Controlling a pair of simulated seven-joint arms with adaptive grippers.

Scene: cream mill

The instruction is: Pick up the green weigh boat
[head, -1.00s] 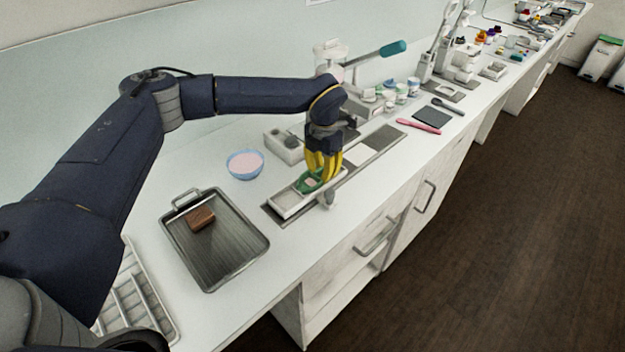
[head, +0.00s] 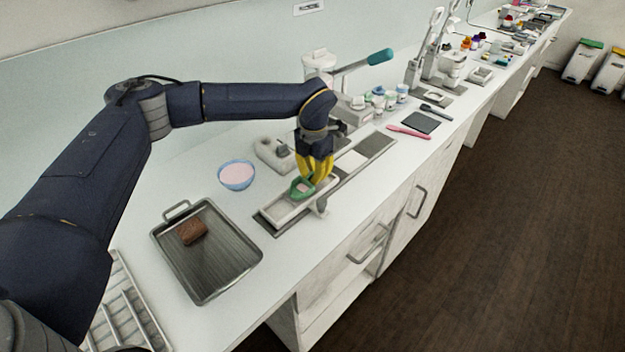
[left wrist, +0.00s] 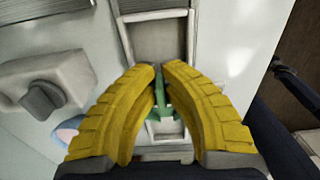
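The green weigh boat (head: 301,188), with something pink in it, is at the pale rectangular tray (head: 276,214) on the counter. I cannot tell whether it touches the tray. My left gripper (head: 314,180) points down with its yellow fingers at the boat. In the left wrist view, its fingertips (left wrist: 161,70) are close together with a strip of the green weigh boat (left wrist: 163,93) pinched between them. The fingers hide part of the boat. My right gripper is not in view.
A blue bowl (head: 237,176) with pink contents stands left of the gripper. A metal tray (head: 225,262) with a brown block (head: 192,231) lies nearer. A grey-white device (head: 272,153) and a teal-handled lever (head: 380,57) stand behind. The counter's front edge is close on the right.

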